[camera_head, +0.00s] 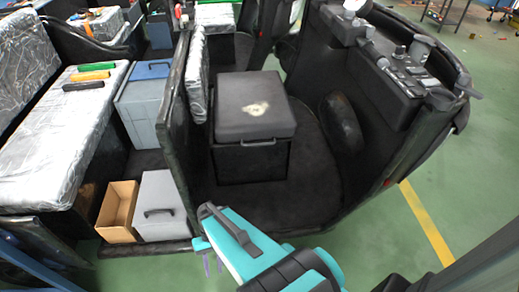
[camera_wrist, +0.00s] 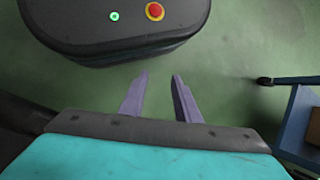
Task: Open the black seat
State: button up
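The black seat (camera_head: 243,92) is a dark box-shaped seat inside the rickshaw cab, with a pale worn patch on top. Its lid lies flat and looks closed. A handle (camera_head: 258,143) is on the front edge of the lid. My gripper (camera_head: 212,268) points down outside the cab, in front of and below the seat, and touches nothing that I can see. In the wrist view my gripper (camera_wrist: 158,82) has its two purple fingers apart with only green floor between them. The seat does not show in the wrist view.
A dark panel (camera_head: 178,125) stands left of the seat, and the cab's dashboard (camera_head: 400,75) is at right. A grey box (camera_head: 163,205) and an open cardboard box (camera_head: 118,207) sit at lower left. A silver bench (camera_head: 60,140) holds colored tools. Green floor lies at right.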

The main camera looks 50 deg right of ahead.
jog(key=w+d+r+m+t+y+b, duration=0.3)
jog(key=w+d+m+t+y+b, duration=0.2)
jog(key=w+d, duration=0.65)
jog(key=m+t+h+b, duration=0.1)
jog(key=m+t+b, duration=0.5)
jog(key=t+b, duration=0.65)
send_near(259, 144)
jog(key=shift+t, duration=0.85)
jog(key=s, duration=0.1)
jog(key=s+d+f+p, duration=0.1)
jog(key=s+d, duration=0.1)
jog(key=shift+s+f, duration=0.25)
jog(key=shift+s, duration=0.05)
jog(key=b+x, duration=0.1)
jog(key=x, duration=1.3)
jog(key=shift+b, duration=0.35)
